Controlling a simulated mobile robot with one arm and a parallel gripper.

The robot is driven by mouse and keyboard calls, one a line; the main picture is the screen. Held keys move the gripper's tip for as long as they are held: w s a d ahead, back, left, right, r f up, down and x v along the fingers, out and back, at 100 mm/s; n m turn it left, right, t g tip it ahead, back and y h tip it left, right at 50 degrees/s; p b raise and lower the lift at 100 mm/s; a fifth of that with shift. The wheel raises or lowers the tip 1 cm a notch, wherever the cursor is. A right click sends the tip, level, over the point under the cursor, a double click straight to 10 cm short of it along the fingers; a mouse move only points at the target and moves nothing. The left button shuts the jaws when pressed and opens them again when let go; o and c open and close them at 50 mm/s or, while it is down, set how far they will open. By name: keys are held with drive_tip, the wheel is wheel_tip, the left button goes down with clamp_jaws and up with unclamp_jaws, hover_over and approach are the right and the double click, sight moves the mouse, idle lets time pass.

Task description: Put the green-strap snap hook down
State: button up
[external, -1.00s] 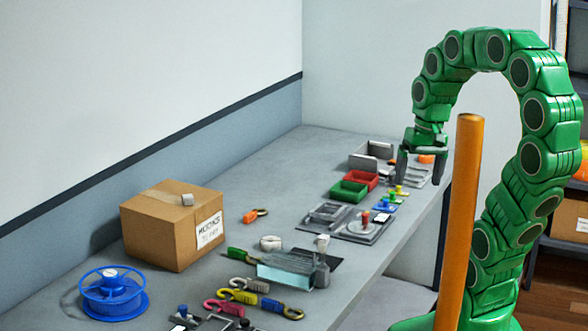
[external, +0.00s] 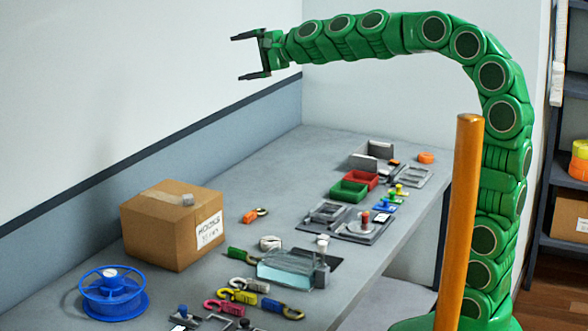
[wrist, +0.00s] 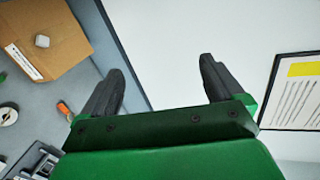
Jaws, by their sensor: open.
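The green-strap snap hook (external: 241,254) lies on the bench (external: 300,150), just left of a clear pale-blue block (external: 285,267). My gripper (external: 241,57) is high above the bench, pointing left, far above the hook. Its jaws are spread wide, with nothing between them. The wrist view also shows my gripper (wrist: 162,68) empty, with the pale wall beyond its fingers.
A cardboard box (external: 172,225) and a blue spool (external: 112,292) stand at the left. Red (external: 360,181) and green (external: 349,191) trays sit farther back. A framed sheet (wrist: 296,95) hangs on the wall.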

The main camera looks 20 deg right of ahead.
drive_tip(key=w+a+r+m+t, duration=0.3)
drive_tip(key=w+a+r+m, duration=0.1)
drive_tip(key=w+a+m, duration=0.15)
drive_tip(key=w+a+f+m+t+h, duration=0.2)
drive_tip(key=w+f+m+h, duration=0.15)
drive_tip(key=m, duration=0.45)
drive_tip(key=w+a+f+m+t+h, duration=0.2)
drive_tip(key=f+m+h, duration=0.1)
drive_tip(key=m+h, duration=0.3)
drive_tip(key=s+f+m+g+h, duration=0.45)
drive_tip(key=s+f+m, duration=0.4)
drive_tip(key=f, duration=0.25)
drive_tip(key=s+f+m+g+h, duration=0.3)
drive_tip(key=s+f+m+h, duration=0.35)
drive_tip(key=s+f, duration=0.35)
approach(238, 250)
drive_tip(key=shift+w+d+r, duration=0.2)
drive_tip(key=shift+w+r, duration=0.05)
drive_tip(key=shift+r, duration=0.15)
drive_tip(key=shift+w+d+r, duration=0.2)
drive_tip(key=shift+r, duration=0.25)
drive_tip(key=shift+w+f, duration=0.1)
drive_tip(key=shift+f, duration=0.45)
drive_tip(key=shift+y, duration=0.25)
drive_tip(key=shift+s+f+x, duration=0.1)
drive_tip(key=shift+f+x, duration=0.1)
drive_tip(key=shift+x, duration=1.7)
drive_tip(key=shift+s+f+x, duration=0.1)
drive_tip(key=shift+f+x, duration=0.05)
drive_tip(key=shift+x, duration=1.8)
